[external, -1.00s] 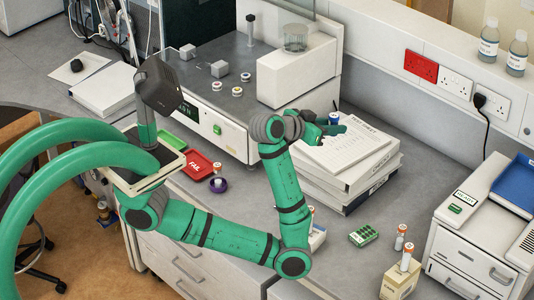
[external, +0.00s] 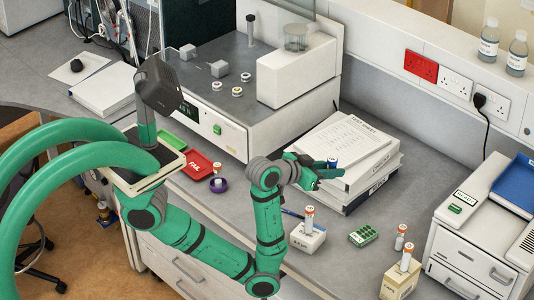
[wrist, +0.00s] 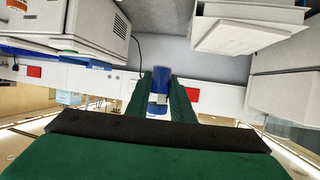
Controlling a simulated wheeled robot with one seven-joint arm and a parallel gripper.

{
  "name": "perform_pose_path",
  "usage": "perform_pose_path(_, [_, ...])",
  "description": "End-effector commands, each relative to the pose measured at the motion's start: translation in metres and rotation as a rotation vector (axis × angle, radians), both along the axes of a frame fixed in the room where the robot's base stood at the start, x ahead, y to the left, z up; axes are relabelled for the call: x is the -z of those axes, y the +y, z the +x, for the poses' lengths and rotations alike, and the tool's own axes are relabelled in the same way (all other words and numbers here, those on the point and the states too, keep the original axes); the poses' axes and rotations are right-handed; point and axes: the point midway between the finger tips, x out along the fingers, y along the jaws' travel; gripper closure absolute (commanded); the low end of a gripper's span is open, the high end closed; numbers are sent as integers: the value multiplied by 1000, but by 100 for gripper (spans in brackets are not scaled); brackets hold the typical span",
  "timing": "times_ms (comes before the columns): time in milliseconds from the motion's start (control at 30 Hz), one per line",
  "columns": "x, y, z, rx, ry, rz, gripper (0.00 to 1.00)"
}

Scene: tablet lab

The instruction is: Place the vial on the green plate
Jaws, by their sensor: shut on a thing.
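My gripper (external: 328,170) is shut on a blue-capped vial (external: 332,161) and holds it in front of the stacked binders at the middle right. The green plate (external: 172,143) lies flat on the bench at the left, beside the instrument and behind the red plate. It looks empty and is well left of my gripper, apart from it.
The red plate (external: 200,166) and a purple holder with a vial (external: 219,185) lie near the green plate. The grey-topped instrument (external: 217,128) stands behind them. Binders (external: 352,190), a white block with an orange-capped vial (external: 307,238) and a green rack (external: 363,236) are to the right.

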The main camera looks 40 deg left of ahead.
Motion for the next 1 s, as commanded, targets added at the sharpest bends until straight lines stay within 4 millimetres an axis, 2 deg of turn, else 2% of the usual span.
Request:
perform_pose_path(33, [10,2,1,-3,5,5,100])
perform_pose_path(267, [29,1,1,-2,1,3,100])
perform_pose_path(567, [66,0,-1,2,6,1,100])
perform_pose_path(800, [111,0,-1,2,8,4,100])
perform_pose_path(1000, [140,0,-1,1,6,2,100])
